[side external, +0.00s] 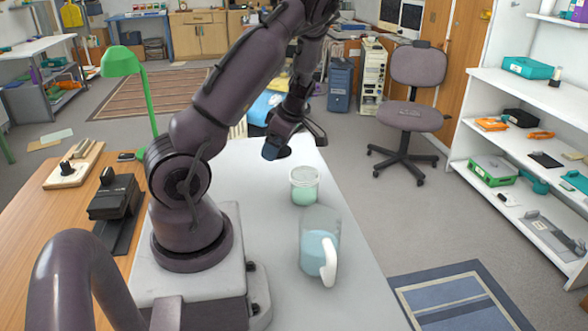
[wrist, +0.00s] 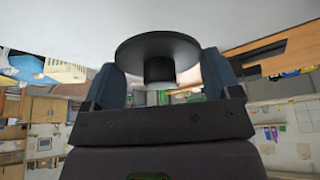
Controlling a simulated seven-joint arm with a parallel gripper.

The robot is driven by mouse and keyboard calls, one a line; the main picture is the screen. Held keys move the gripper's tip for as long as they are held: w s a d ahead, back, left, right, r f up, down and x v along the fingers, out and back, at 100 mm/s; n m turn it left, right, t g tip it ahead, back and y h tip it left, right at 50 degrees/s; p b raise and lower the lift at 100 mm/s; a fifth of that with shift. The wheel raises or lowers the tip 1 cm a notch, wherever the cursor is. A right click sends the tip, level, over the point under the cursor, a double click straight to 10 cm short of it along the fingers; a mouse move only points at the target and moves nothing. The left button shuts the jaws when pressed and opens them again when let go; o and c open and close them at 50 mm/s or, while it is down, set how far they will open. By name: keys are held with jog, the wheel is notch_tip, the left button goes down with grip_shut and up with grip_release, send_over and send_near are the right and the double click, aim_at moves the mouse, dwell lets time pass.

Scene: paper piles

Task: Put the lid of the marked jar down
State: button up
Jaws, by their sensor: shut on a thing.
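A dark round lid (wrist: 157,47) with a short knob (wrist: 160,69) shows in the wrist view. In the side view my gripper (side external: 275,149) is above the far part of the pale table, to the left of and higher than a jar (side external: 304,188) with a whitish rim and green lower part. The jar stands upright on the table. I cannot make out a mark on it.
A clear jug (side external: 311,240) with blue contents and a white handle stands nearer on the table (side external: 350,300). A green lamp (side external: 124,62) and a black device (side external: 114,200) are on the wooden desk at left. The table's near right part is clear.

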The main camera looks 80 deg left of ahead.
jog(key=w+a+f, duration=0.4)
jog(key=a, duration=0.4)
send_over(290, 169)
jog(key=d, duration=0.1)
jog(key=f, duration=0.3)
jog(key=w+f, duration=0.1)
jog(key=f, duration=0.1)
jog(key=shift+f, duration=0.2)
jog(key=shift+a+f, duration=0.15)
jog(key=shift+f, duration=1.6)
jog(key=shift+f, duration=0.1)
